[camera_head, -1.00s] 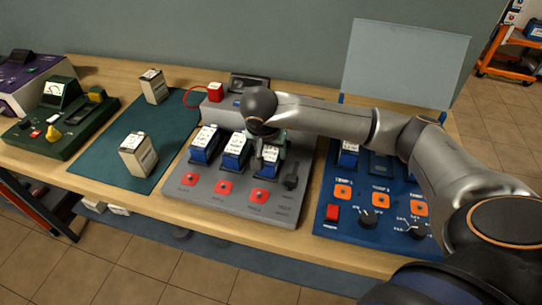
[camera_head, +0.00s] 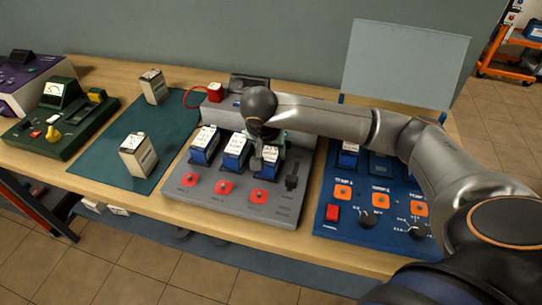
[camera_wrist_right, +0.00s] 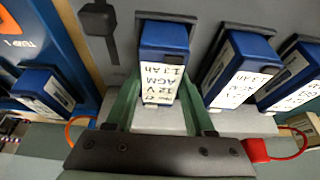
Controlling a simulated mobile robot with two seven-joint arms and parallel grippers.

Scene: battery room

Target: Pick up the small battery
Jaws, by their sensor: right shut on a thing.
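A small blue battery with a white label reading 12 V 1.3 Ah AGM (camera_wrist_right: 160,70) sits upright at the right-hand bay of the grey charging panel (camera_head: 228,205). In the head view, this battery (camera_head: 270,154) is partly covered by my right gripper (camera_head: 268,142). In the right wrist view, the gripper's green fingers (camera_wrist_right: 158,105) are shut on the battery's two sides. Two similar blue batteries, a middle one (camera_head: 235,150) and a left one (camera_head: 204,145), stand in the neighbouring bays. My left gripper is not in view.
A blue panel (camera_head: 325,220) with knobs and another blue battery (camera_head: 348,154) stands to the right. Two larger pale batteries, one near (camera_head: 138,156) and one far (camera_head: 153,87), stand on the green mat (camera_head: 100,170). A clear upright sheet (camera_head: 405,65) rises behind the blue panel.

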